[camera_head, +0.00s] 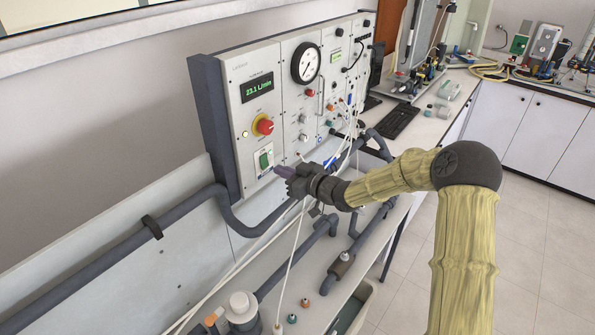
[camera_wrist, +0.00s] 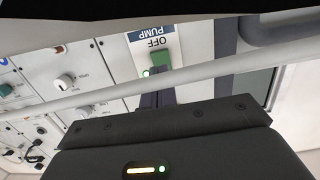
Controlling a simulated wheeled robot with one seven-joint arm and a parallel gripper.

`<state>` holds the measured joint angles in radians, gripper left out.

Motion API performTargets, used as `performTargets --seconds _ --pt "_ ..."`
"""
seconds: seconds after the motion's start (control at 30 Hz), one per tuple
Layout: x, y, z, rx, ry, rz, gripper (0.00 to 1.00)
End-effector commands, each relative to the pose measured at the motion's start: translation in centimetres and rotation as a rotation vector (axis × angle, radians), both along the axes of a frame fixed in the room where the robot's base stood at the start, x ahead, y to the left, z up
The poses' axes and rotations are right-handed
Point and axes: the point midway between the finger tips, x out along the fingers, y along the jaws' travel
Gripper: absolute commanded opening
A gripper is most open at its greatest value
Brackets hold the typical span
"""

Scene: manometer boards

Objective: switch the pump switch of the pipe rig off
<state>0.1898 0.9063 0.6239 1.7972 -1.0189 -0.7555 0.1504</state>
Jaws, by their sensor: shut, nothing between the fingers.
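The green pump switch (camera_head: 265,160) sits low on the left panel of the pipe rig (camera_head: 250,100). The digital display (camera_head: 257,88) reads about 23.1 L/min.
A red knob with a yellow surround (camera_head: 263,125) is above the switch. A round gauge (camera_head: 305,63) and several knobs are to its right. A pale tube (camera_wrist: 150,88) crosses the wrist view. Dark pipes (camera_head: 190,208) run below the panel.

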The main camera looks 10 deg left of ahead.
Motion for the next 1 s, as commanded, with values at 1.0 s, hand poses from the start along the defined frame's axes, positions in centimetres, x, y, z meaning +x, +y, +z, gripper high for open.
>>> performTargets --seconds 1.0 --pt "2.1 3.7 -1.3 0.05 -0.031 0.001 0.0"
